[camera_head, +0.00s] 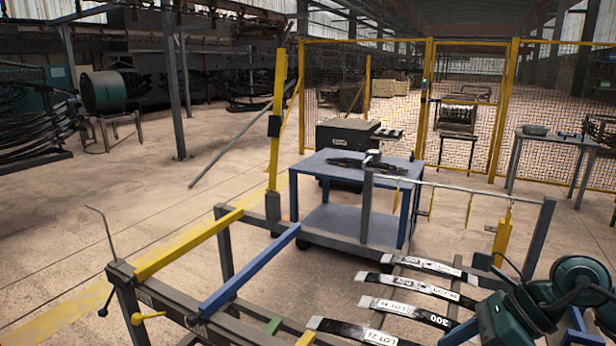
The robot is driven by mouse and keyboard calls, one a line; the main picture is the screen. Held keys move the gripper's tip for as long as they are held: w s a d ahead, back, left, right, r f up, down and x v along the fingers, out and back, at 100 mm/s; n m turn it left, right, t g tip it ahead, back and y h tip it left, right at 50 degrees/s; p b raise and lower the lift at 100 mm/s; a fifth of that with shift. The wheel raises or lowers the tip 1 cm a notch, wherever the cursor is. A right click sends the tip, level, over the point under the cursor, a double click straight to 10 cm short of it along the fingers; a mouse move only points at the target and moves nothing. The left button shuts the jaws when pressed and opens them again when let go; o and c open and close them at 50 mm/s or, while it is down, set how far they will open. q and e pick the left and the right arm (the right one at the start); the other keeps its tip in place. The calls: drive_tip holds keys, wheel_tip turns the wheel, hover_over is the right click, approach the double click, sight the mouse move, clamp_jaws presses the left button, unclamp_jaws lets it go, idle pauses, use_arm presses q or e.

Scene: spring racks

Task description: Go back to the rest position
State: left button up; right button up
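My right arm (540,300), dark teal and black, comes in at the lower right corner. Its end reaches over the right ends of the leaf springs. Its gripper fingers cannot be made out clearly, so I cannot tell whether they are open or shut, or hold anything. My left arm and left gripper are not in view. Several dark leaf springs with white lot labels lie side by side on the rack, among them a front spring (345,330) and a back spring (437,265).
The rack frame (180,312) has a yellow bar (185,245) and a blue bar (250,268). Yellow-framed mesh fencing (395,100) is behind. A grey table (555,141) stands right. The left floor is mostly open.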

drive_tip(key=w+a+r+m+t+y, duration=0.1)
drive_tip(key=a+m+t+y, duration=0.6)
drive_tip(key=a+m+y, duration=0.55)
drive_tip(key=d+f+m+t+h+p, duration=0.1)
drive_tip(key=d+f+m+t+h, duration=0.25)
drive_tip(key=f+m+h, duration=0.6)
drive_tip(key=d+f+m+t+h+p, duration=0.15)
drive_tip(key=f+m+t+h, duration=0.3)
drive_tip(key=m, duration=0.95)
drive_tip(key=s+a+f+m+g+h, duration=0.1)
drive_tip(key=s+f+m+g+h, duration=0.2)
drive_tip(key=s+f+m+g, duration=0.3)
drive_tip(key=s+f+m, duration=0.2)
drive_tip(key=s+f, duration=0.1)
drive_tip(key=f, duration=0.1)
drive_tip(key=shift+s+a+f+b, duration=0.25)
drive_tip(key=shift+s+f+b, duration=0.05)
drive_tip(key=shift+f+b, duration=0.1)
